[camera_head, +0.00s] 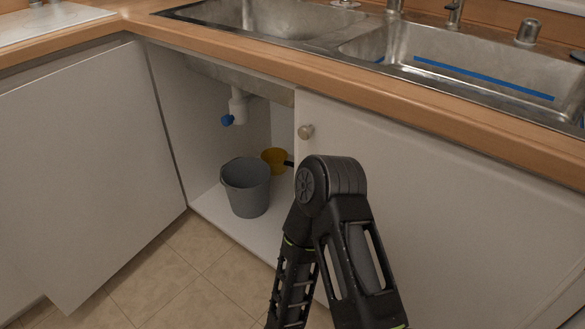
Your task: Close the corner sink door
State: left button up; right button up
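The corner sink cabinet stands open under the counter. Its white door (85,170) is swung out to the left of the opening, with its edge nearest the opening upright beside the cabinet. A second white door (450,220) with a round knob (306,131) is closed to the right of the opening. One of my black arms rises from the bottom, its joint in front of the right part of the opening and the closed door. Neither gripper is visible, and I cannot tell whether any part of the arm touches a door.
Inside the cabinet are a grey bucket (246,187), a yellow container (274,160) partly behind it, and a white drain pipe (238,106). The wooden counter (240,55) with a steel double sink (470,80) overhangs above. The tiled floor (170,275) before the opening is clear.

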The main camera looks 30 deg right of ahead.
aim_at(89, 178)
jog(key=k+z, duration=0.1)
jog(key=k, duration=0.3)
jog(key=z, duration=1.7)
jog(key=i+j, duration=0.1)
jog(key=j, duration=0.6)
jog(key=i+j, duration=0.1)
jog(key=j, duration=0.6)
jog(key=i+j, duration=0.1)
jog(key=j, duration=0.6)
jog(key=i+j, duration=0.1)
jog(key=j, duration=0.6)
jog(key=z, duration=0.05)
